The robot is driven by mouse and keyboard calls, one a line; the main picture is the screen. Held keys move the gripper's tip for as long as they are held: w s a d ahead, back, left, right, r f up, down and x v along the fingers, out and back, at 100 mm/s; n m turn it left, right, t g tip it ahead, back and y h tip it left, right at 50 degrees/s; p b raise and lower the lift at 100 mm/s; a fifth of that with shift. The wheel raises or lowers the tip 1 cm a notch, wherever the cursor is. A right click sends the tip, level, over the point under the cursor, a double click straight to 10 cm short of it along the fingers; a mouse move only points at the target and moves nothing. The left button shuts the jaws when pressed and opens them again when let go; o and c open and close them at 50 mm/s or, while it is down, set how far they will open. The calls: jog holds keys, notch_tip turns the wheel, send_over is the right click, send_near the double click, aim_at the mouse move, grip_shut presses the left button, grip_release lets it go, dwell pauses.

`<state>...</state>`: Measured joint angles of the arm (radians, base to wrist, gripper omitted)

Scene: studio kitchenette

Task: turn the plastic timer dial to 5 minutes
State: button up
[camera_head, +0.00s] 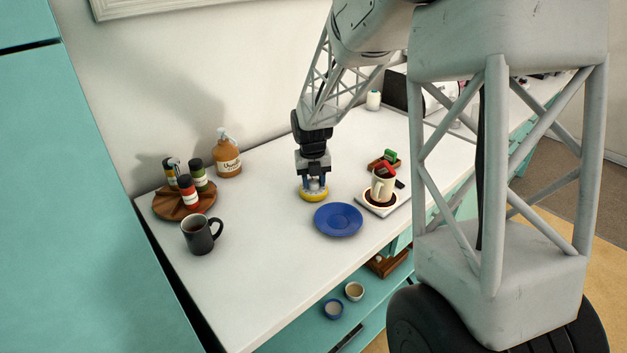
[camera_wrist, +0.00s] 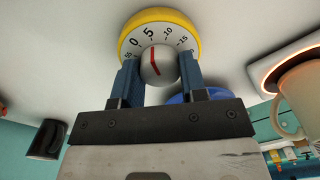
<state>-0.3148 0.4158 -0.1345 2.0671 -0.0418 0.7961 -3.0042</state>
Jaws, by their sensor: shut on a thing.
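The timer (camera_head: 314,197) is a round yellow-rimmed dial lying on the white counter, left of and behind the blue plate. In the wrist view the timer's yellow rim (camera_wrist: 128,34) surrounds a white face with black numbers, among them 0, 5, 10 and 15. A grey knob (camera_wrist: 166,66) with a red line stands in its middle. The line's upper end points close to the 5. My gripper (camera_head: 313,184) points down over the timer. In the wrist view my gripper (camera_wrist: 159,66) has its blue fingers closed on both sides of the knob.
A blue plate (camera_head: 338,220) lies just in front. A cream mug (camera_head: 382,184) stands on a small pale device to the right. A dark mug (camera_head: 200,235), a wooden rack (camera_head: 172,207) with several jars and an amber pump bottle (camera_head: 228,158) stand left.

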aim_at(313, 181)
jog(key=shift+m, duration=0.3)
jog(key=o, duration=0.9)
jog(key=shift+r, duration=0.1)
jog(key=shift+a+r, duration=0.1)
jog(key=shift+r, duration=3.7)
